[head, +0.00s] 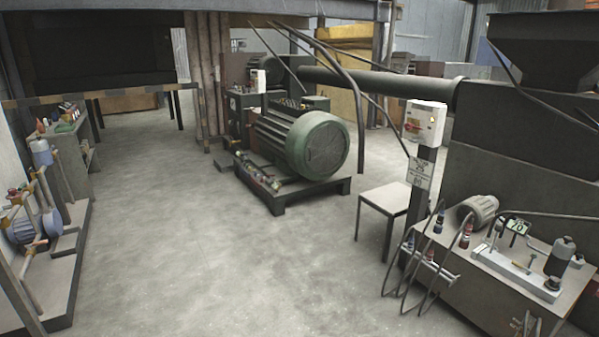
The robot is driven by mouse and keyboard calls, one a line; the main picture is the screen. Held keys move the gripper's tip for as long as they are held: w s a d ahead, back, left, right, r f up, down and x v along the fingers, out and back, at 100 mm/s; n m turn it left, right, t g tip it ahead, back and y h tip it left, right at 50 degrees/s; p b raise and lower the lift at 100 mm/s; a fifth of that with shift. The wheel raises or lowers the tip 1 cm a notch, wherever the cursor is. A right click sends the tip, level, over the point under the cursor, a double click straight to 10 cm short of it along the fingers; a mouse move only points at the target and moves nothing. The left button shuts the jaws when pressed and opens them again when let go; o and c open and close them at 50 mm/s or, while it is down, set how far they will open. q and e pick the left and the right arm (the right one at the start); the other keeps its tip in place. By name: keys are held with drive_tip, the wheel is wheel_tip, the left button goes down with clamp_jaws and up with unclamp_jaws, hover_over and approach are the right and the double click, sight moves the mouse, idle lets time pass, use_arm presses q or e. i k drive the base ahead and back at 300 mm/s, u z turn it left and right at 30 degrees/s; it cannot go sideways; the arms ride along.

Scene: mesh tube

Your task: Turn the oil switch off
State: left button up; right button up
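A white control box (425,123) with a red part on its front stands on a dark post at the right. A small sign (420,173) with unreadable print is fixed to the post below it. A smaller white box (258,81) sits further back, beside the big green motor (303,141). I cannot tell which of these, if either, is the oil switch, or what position any switch is in. Neither of my grippers is in view.
A small table (391,199) stands left of the post. At the lower right is a hydraulic unit (483,268) with hoses and a grey motor (477,211). Pumps and pipes (45,190) line the left wall. The concrete floor (200,240) in the middle is clear.

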sight(408, 126)
drive_tip(key=u, duration=0.75)
drive_tip(key=i, duration=2)
drive_tip(key=z, duration=0.25)
drive_tip(key=i, duration=1.7)
drive_tip(key=z, duration=1.05)
